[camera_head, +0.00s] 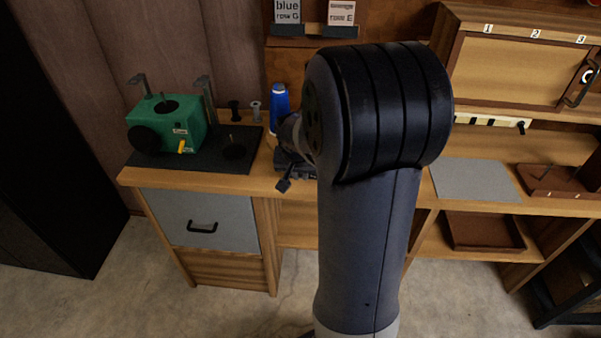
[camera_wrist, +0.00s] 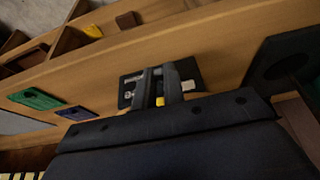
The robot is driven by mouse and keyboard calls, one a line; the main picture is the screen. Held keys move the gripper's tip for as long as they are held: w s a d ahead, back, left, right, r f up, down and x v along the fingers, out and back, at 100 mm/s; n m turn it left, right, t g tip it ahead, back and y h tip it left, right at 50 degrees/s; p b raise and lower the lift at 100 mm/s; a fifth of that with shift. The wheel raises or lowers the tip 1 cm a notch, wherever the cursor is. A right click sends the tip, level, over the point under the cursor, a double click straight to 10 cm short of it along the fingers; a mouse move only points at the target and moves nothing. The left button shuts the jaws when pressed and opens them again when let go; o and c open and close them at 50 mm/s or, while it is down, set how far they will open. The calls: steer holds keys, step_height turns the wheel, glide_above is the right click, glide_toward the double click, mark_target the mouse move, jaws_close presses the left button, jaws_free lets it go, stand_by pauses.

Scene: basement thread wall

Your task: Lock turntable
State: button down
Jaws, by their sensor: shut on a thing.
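My gripper (camera_wrist: 158,88) shows in the wrist view, its two dark fingers closed over a small part with a yellow patch (camera_wrist: 160,101). The part sits at a dark plate (camera_wrist: 194,74) on the wooden bench, and I cannot tell its full shape. In the head view my arm covers most of that spot. A dark base (camera_head: 296,173) shows beside the arm, with a small dark block (camera_head: 284,185) at its front. A blue cone (camera_head: 280,108) stands just behind. Which part is the turntable and whether it is locked cannot be told.
A green machine (camera_head: 167,122) with a yellow lever stands on a black board (camera_head: 150,160) at the left. Two small spools (camera_head: 255,111) stand beside it. A grey mat (camera_head: 475,180) and brown tray (camera_head: 553,180) lie right. Green (camera_wrist: 36,98) and blue (camera_wrist: 77,113) plates show in the wrist view.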

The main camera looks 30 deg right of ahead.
mark_target(300, 192)
steer(key=shift+f+b, duration=0.25)
steer(key=shift+b, duration=0.6)
steer(key=shift+s+f+t+b, duration=0.15)
steer(key=shift+t+b, duration=0.15)
steer(key=shift+b, duration=0.2)
steer(key=b, duration=0.2)
steer(key=f+t+h+b, duration=0.1)
steer(key=b, duration=0.2)
steer(key=shift+s+a+b, duration=0.1)
steer(key=shift+a+b, duration=0.1)
steer(key=shift+b, duration=0.15)
steer(key=t+h+b, duration=0.1)
steer(key=b, duration=0.4)
steer(key=f+t+b, duration=0.1)
steer(key=b, duration=0.5)
steer(key=t+h+b, duration=0.1)
steer(key=b, duration=0.5)
steer(key=shift+s+a+f+t+h, duration=0.15)
steer(key=shift+s+f+t+h, duration=0.15)
steer(key=shift+f+t, duration=0.1)
steer(key=t+b, duration=0.1)
steer(key=b, duration=0.3)
steer(key=shift+h, duration=0.4)
steer(key=shift+f+b, duration=0.1)
steer(key=shift+b, duration=0.3)
steer(key=shift+t+h+b, duration=0.6)
steer(key=shift+t+b, duration=0.4)
steer(key=shift+b, duration=0.2)
steer(key=c, duration=1.5)
jaws_free()
